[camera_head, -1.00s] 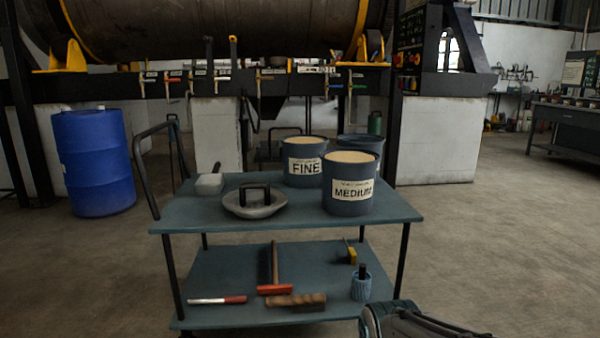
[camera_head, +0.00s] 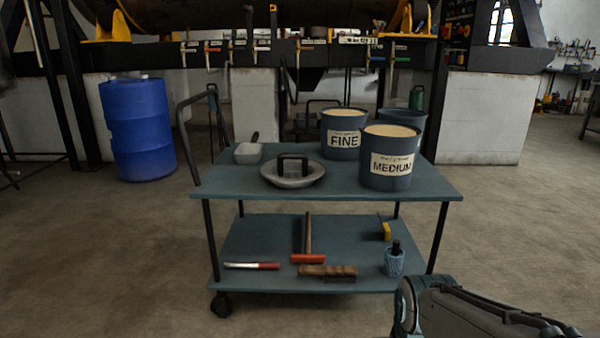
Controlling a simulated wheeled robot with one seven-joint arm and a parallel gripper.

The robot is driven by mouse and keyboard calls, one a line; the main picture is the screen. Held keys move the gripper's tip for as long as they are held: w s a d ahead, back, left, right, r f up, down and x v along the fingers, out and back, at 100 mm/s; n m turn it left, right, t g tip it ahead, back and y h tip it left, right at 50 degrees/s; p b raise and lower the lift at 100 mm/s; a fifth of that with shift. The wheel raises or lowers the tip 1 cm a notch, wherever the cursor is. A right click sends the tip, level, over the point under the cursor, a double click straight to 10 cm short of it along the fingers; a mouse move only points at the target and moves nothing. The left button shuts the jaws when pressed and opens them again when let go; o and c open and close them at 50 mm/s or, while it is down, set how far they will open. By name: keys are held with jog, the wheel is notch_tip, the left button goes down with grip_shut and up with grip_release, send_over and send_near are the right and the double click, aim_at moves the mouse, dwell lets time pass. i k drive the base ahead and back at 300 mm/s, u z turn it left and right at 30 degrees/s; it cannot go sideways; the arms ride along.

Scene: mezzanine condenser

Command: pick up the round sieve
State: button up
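A round, shallow grey dish-like thing (camera_head: 311,178) with a black arched handle lies on the top shelf of the blue-grey cart (camera_head: 240,184), near its front middle. It is the only round shallow thing on the cart; I cannot make out a mesh, so I cannot tell whether it is the round sieve. Nothing touches it from above. Part of my arm shows at the lower right, in front of the cart and well apart from the dish. My gripper itself is not in view.
Buckets marked FINE (camera_head: 343,141) and MEDIUM (camera_head: 391,163) stand right of the dish, another bucket (camera_head: 402,119) behind. A grey scoop (camera_head: 249,152) lies behind left. Several brushes and tools lie on the lower shelf. A blue barrel (camera_head: 138,130) stands left. Front floor is clear.

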aim_at(290, 170)
jog(key=u, duration=0.45)
jog(key=i, duration=0.75)
jog(key=u, duration=0.45)
jog(key=i, duration=1.1)
jog(key=z, duration=0.35)
